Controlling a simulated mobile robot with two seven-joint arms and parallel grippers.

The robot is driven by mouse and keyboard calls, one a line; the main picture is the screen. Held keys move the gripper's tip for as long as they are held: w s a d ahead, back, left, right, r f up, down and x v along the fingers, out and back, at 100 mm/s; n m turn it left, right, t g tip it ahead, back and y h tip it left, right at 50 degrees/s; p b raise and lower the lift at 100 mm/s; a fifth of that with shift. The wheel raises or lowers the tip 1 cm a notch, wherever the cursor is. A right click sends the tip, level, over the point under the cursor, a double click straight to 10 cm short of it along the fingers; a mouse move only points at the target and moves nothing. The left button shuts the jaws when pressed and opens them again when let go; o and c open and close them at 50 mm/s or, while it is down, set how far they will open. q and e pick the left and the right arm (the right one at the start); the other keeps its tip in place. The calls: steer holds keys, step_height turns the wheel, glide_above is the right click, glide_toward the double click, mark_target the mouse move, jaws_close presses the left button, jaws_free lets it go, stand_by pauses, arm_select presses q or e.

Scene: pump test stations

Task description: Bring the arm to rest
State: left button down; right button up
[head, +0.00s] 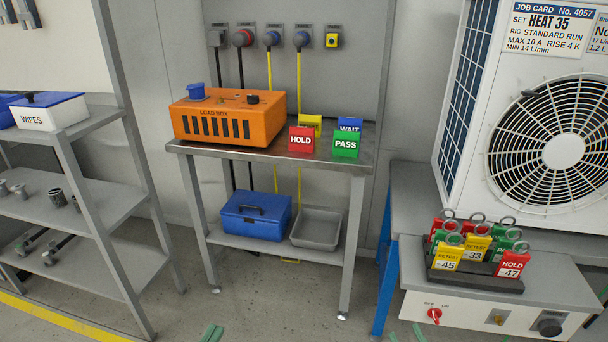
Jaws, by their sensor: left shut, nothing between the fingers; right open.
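Only the green fingertips of my grippers show, at the bottom edge of the head view; the arms are out of sight. My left gripper (212,332) is left of centre, its two fingertips close together, shut and empty. My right gripper (405,332) is right of centre, its fingertips apart, open with nothing seen between them. Both appear over the floor in the picture, in front of the furniture. Neither appears to touch anything.
A steel table (270,153) holds an orange load box (228,118) and coloured signs. A blue toolbox (256,215) and grey tray (316,228) sit below. A shelf (95,185) stands left. At right, a bench holds a fan unit (550,140) and a tag rack (475,278).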

steer(key=s+a+r+y+p, duration=0.1)
steer(key=s+a+r+y, duration=0.3)
steer(key=r, duration=0.5)
arm_select(q)
steer(key=s+a+f+n+g+y+p, duration=0.2)
steer(key=s+g+p, duration=0.6)
steer(key=p, duration=1.3)
step_height(320, 180, down, 2)
steer(key=shift+s+a+n+g+y+p, duration=0.2)
steer(key=shift+s+n+g+y+p, duration=0.15)
steer(key=shift+s+n+y, duration=0.3)
arm_select(e)
steer(key=s+d+f+m+g+h, duration=0.1)
steer(key=s+f+m+g+h, duration=0.2)
steer(key=s+g, duration=0.6)
steer(key=shift+s+f+h, duration=0.3)
steer(key=shift+f+h, duration=0.45)
steer(key=shift+h, duration=0.05)
arm_select(q)
steer(key=shift+d, duration=0.1)
arm_select(e)
steer(key=shift+d, duration=0.2)
